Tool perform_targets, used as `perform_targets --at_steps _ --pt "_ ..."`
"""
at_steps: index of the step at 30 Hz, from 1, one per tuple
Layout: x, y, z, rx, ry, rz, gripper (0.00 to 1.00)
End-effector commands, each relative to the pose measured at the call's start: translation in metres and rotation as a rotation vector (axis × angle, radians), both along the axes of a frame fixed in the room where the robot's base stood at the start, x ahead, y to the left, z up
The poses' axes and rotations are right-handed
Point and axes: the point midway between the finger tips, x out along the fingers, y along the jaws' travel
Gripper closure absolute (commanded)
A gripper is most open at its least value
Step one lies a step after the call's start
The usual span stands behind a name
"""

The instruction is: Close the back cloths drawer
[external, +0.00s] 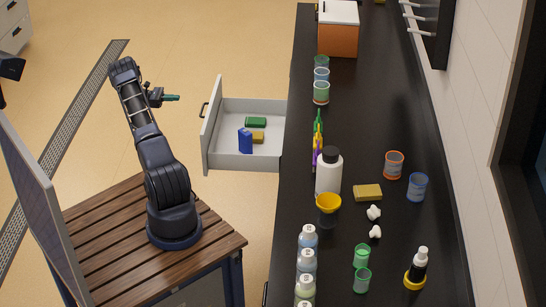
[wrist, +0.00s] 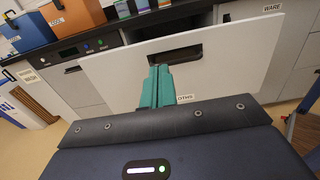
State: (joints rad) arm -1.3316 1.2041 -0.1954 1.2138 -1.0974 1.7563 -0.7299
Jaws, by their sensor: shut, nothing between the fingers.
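The cloths drawer (external: 245,157) stands pulled out from the black counter, with a green block, a yellow block and a blue item inside. In the wrist view its pale front (wrist: 230,65) spans the picture, with a dark handle (wrist: 183,55) and a label partly hidden by my gripper, reading "OTHS". My gripper (external: 178,98) is outside the drawer, left of its front in the external view, pointing at it. Its green fingers (wrist: 155,72) are shut and empty, and appear just below and left of the handle. A gap to the front shows in the external view.
The black counter (external: 355,120) carries several jars, bottles, a yellow sponge (external: 368,192) and an orange box (external: 338,40). A drawer labelled "WARE" (wrist: 272,8) shows at the right of the wrist view. The floor (external: 225,45) beside the open drawer is clear.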

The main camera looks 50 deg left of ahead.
Motion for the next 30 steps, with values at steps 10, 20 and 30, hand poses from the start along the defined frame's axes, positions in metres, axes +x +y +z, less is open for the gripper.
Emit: perform_targets --at_steps 10,20,30 --pt "0.0 0.0 -0.119 -0.001 0.001 -0.001 1.0" --pt "0.01 -0.009 -0.133 0.0 -0.001 -0.002 1.0" --pt "0.05 -0.049 -0.133 0.0 0.0 -0.003 1.0"
